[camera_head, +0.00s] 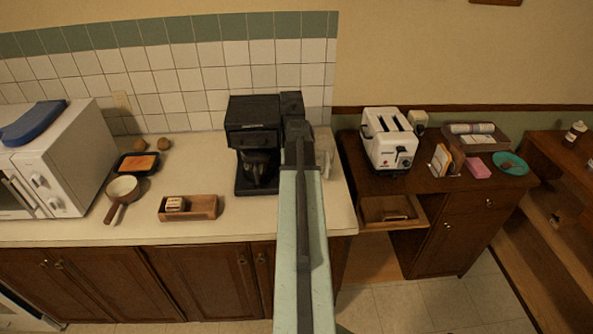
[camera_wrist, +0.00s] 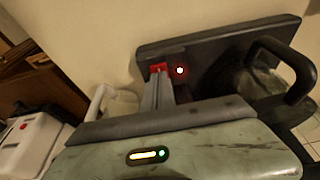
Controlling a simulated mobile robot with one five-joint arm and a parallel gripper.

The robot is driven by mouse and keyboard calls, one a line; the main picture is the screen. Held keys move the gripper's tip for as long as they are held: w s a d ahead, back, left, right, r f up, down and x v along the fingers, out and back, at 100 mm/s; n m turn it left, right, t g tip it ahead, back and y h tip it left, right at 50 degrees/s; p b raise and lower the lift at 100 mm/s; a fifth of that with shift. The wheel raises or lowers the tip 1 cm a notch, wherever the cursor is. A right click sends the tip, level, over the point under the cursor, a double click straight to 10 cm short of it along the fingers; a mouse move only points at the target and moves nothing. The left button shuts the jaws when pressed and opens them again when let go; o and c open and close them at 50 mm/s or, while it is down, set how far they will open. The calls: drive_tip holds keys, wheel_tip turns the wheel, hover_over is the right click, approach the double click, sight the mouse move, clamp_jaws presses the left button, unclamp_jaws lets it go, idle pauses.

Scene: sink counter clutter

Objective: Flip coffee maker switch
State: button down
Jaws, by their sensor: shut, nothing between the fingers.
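The black coffee maker (camera_head: 252,112) stands on the counter against the tiled wall. In the wrist view its dark base (camera_wrist: 215,50) lies tilted across the top. A red switch (camera_wrist: 158,67) and a glowing white indicator with a red rim (camera_wrist: 180,70) sit side by side on it. My gripper (camera_wrist: 158,82) is shut and empty, its fingertips right at the red switch; I cannot tell whether they touch it. The pot's black handle (camera_wrist: 290,65) is to the right. In the head view my arm hides the coffee maker's right edge, and the switch cannot be made out.
A white toaster (camera_head: 390,140) stands on the wooden cabinet to the right. A wooden box (camera_head: 203,207), a pan (camera_head: 122,189) and a microwave (camera_head: 60,165) are on the left. A white mug (camera_wrist: 118,103) is close to my gripper. A cabinet drawer (camera_head: 393,211) is open.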

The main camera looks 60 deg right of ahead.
drive_tip(key=shift+r+p, duration=0.45)
drive_tip(key=shift+p, duration=0.05)
drive_tip(key=p+v, duration=1.2)
drive_tip(key=v, duration=0.1)
drive_tip(key=w+a+f+n+y+b, duration=0.15)
drive_tip(key=w+a+f+b, duration=0.35)
drive_tip(key=a, duration=0.7)
drive_tip(key=w+a+f+n+b, duration=0.25)
drive_tip(key=w+a, duration=0.45)
drive_tip(key=a, duration=0.5)
drive_tip(key=w+a+f+n+y+b, duration=0.1)
drive_tip(key=w+a+f+n+b, duration=0.35)
drive_tip(key=a, duration=0.75)
drive_tip(key=a+f+n+g+b, duration=0.1)
drive_tip(key=a+f, duration=0.1)
drive_tip(key=a, duration=0.6)
drive_tip(key=a+f+n+g+b, duration=0.1)
drive_tip(key=a, duration=0.8)
drive_tip(key=shift+f, duration=0.35)
